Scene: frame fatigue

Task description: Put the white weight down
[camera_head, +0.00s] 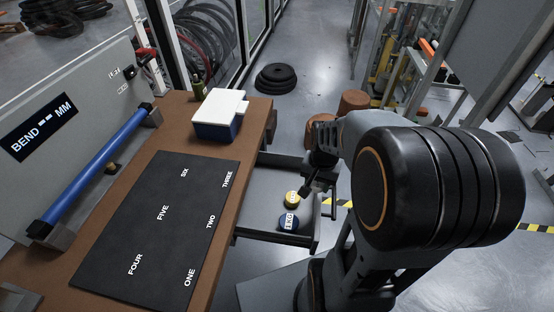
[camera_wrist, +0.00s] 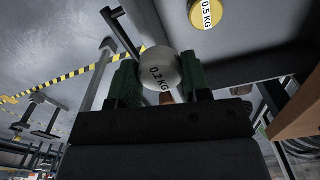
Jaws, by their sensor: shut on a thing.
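The white weight (camera_wrist: 160,69), marked 0.2 KG, is between the two green fingers of my gripper (camera_wrist: 160,82) in the wrist view. The gripper is shut on it. In the head view my gripper (camera_head: 320,178) hangs right of the bench, by the open grey drawer (camera_head: 272,232); the arm hides the white weight there. A yellow weight (camera_head: 292,198) and a blue weight (camera_head: 289,222) lie in that drawer, left of and below my gripper. The yellow weight, marked 0.5 KG, also shows at the top of the wrist view (camera_wrist: 207,12).
The brown bench (camera_head: 262,118) carries a black mat (camera_head: 150,215) labelled ONE to SIX, with nothing on it. A blue and white box (camera_head: 218,120) stands at its far end. A blue bar (camera_head: 95,170) runs along its left. Black discs (camera_head: 276,78) lie on the floor beyond.

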